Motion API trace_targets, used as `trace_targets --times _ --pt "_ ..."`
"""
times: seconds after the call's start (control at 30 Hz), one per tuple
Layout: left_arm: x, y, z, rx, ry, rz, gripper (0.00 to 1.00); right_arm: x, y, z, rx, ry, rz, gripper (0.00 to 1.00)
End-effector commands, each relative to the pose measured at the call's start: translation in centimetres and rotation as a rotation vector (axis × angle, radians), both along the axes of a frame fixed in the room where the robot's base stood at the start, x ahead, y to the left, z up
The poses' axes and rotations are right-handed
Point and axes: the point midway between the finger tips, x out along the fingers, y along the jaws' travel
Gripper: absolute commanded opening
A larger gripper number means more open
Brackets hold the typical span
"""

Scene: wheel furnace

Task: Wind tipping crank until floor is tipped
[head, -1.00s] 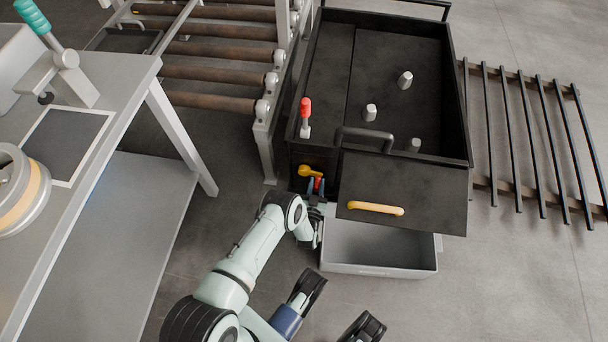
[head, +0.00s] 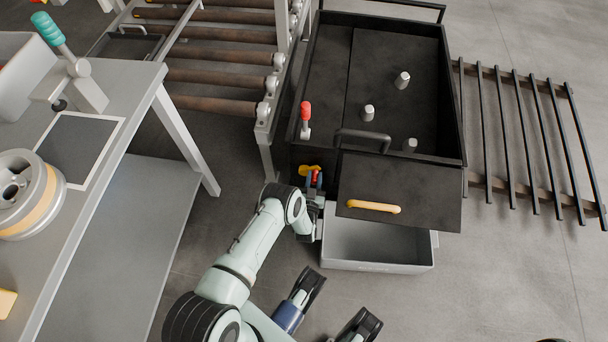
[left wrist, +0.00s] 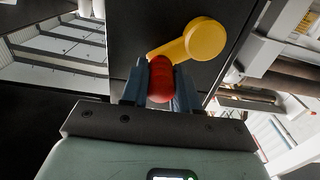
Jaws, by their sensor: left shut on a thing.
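The tipping crank has a yellow arm (head: 308,169) and a red grip (head: 316,176), low on the front of the black furnace box (head: 464,110). In the left wrist view the yellow hub (left wrist: 205,38) is up and right of the red grip (left wrist: 160,80). My left gripper (head: 314,184) is shut around the red grip, one blue finger on each side; it also shows in the left wrist view (left wrist: 160,88). The box's dark floor (head: 385,75) carries several pale pegs and looks roughly flat; any slight tilt is hard to tell.
A dark front flap (head: 420,190) with a yellow handle (head: 373,207) overhangs a grey bin (head: 375,266). A red-tipped lever (head: 305,118) stands at the box's left corner. A roller conveyor (head: 222,77) and grey bench (head: 110,145) are left; a black rack (head: 530,140) is right.

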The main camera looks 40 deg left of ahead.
Motion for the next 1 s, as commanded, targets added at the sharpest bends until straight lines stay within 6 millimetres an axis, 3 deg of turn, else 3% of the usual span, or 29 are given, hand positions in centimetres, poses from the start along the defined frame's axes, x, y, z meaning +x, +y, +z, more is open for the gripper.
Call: trace_targets --times 0.23,0.53,1.0 --pt "-0.2 1.0 0.3 0.007 0.0 0.012 0.0 0.0 0.0 0.2 0.0 0.0 0.0 0.48" --pt "-1.4 2.9 1.9 0.006 0.005 0.013 0.0 0.0 0.0 2.1 0.0 -0.007 0.0 0.48" --pt "-1.9 3.6 1.5 0.003 0.012 0.012 0.0 0.0 0.0 2.1 0.0 -0.007 0.0 0.48"
